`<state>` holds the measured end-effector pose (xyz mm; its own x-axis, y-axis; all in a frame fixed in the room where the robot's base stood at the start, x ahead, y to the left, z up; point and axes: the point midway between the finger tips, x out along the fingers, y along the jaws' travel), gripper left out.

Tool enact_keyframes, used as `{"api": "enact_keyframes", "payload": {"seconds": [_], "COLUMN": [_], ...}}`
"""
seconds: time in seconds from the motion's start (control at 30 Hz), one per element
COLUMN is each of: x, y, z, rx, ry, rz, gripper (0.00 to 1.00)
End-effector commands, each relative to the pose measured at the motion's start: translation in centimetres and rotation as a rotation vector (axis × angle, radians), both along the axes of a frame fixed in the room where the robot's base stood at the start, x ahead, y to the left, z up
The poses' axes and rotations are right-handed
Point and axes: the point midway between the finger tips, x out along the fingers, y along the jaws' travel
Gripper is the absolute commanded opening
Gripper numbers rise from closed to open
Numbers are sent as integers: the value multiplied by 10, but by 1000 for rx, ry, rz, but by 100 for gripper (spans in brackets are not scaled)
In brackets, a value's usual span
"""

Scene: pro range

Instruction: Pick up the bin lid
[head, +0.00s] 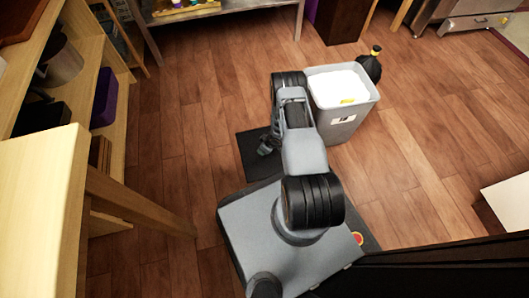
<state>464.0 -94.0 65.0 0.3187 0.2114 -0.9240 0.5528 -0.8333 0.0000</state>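A grey bin (342,122) stands upright on the wooden floor right of my arm. Its top shows a pale rim around a white surface (340,84) with a small yellow mark; I cannot tell whether this is a liner or contents. A dark, flat rectangular panel (250,160) lies on the floor left of the bin, partly hidden by my arm; it may be the bin lid. My gripper (264,150) is small in view and points down over this panel. I cannot tell whether it touches the panel or whether its fingers are open.
Wooden shelving (112,110) runs along the left, and a metal table (215,14) is at the back. A white-topped piece (508,203) is at the right. Floor left of the panel (190,120) is clear.

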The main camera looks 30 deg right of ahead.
Motion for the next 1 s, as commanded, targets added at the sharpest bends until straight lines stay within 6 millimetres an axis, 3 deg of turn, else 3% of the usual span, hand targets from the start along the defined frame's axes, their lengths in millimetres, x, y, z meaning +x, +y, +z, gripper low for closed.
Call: {"api": "enact_keyframes", "payload": {"seconds": [0.07,0.67,0.87,1.0], "x": [0,0,0,1], "y": [0,0,0,0], "z": [1,1,2,15], "rx": [0,0,1,0], "ry": [0,0,-1,-1], "rz": [0,0,0,0], "gripper": [58,1,1,1]}}
